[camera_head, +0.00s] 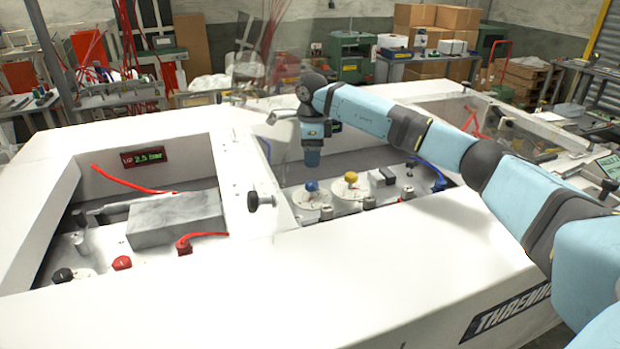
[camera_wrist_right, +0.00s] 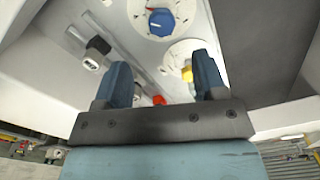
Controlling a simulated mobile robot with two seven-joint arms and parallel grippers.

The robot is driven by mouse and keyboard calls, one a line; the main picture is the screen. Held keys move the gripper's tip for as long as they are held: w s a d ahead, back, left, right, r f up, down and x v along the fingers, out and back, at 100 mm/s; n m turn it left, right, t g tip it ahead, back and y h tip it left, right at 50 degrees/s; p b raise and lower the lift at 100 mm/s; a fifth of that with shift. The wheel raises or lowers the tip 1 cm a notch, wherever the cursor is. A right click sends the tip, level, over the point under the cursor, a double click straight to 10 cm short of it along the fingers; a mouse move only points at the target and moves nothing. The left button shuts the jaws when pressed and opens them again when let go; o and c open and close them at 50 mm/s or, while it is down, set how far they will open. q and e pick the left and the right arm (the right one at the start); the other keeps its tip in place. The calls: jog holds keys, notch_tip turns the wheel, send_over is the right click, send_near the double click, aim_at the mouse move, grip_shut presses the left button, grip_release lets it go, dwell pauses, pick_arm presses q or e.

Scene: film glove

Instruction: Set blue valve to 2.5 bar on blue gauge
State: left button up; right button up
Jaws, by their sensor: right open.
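The blue valve knob (camera_head: 312,186) sits on a round white dial (camera_head: 306,198) in the right-hand recess of the white machine. My right gripper (camera_head: 312,157) points down just above the blue knob, apart from it. In the right wrist view the blue knob (camera_wrist_right: 161,21) lies beyond the two open fingers (camera_wrist_right: 163,80), near the top edge, with nothing between the fingertips. The dial's marks are too small to read. I cannot make out a separate blue gauge. My left gripper is out of view.
A blue hose (camera_head: 432,172) lies farther right. A display (camera_head: 143,157) in the left recess shows "UP 2.5 bar". White machine walls surround the recess.

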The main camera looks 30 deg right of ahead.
aim_at(311, 183)
notch_tip(311, 183, down, 9)
jog(key=shift+w+f+p, duration=0.1)
jog(key=shift+w+p, duration=0.05)
jog(key=shift+p, duration=0.6)
jog(key=c, duration=0.9)
